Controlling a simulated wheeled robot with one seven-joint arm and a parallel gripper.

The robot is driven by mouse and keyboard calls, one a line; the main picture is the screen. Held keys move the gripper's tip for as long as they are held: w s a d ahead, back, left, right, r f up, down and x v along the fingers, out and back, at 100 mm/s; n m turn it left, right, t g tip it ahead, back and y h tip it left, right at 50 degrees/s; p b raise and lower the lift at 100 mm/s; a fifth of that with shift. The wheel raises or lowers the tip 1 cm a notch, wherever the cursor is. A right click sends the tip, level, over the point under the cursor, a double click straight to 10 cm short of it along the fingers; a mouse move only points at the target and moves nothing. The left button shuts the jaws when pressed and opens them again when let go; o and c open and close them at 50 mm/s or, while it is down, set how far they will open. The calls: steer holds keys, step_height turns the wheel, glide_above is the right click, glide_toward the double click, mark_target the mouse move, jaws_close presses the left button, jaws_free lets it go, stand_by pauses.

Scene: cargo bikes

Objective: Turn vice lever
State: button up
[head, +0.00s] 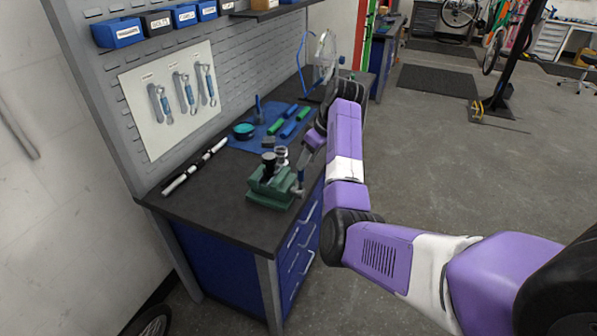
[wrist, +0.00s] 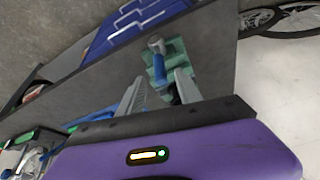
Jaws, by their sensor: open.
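A green vice (head: 268,188) stands at the front edge of the dark workbench. Its lever (head: 299,181) is a short bar at the vice's right front side, roughly upright in the head view. In the wrist view the green vice (wrist: 177,52) lies past my fingertips, and the lever (wrist: 158,62) shows a blue shaft and a grey end. My gripper (wrist: 160,82) is open, with the lever appearing in the gap between its two grey fingers. I cannot tell whether they touch it.
The workbench (head: 225,215) also holds a blue mat (head: 247,140) with green and blue tools, and a black-and-white rod (head: 195,168) at the left. A pegboard (head: 240,60) with wrenches rises behind. Blue drawers (head: 297,240) sit below. Open floor lies right.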

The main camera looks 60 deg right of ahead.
mark_target(301, 181)
steer(key=p+x, duration=0.1)
steer(key=x, duration=0.5)
steer(key=shift+f, duration=0.25)
jaws_close()
stand_by(1.2)
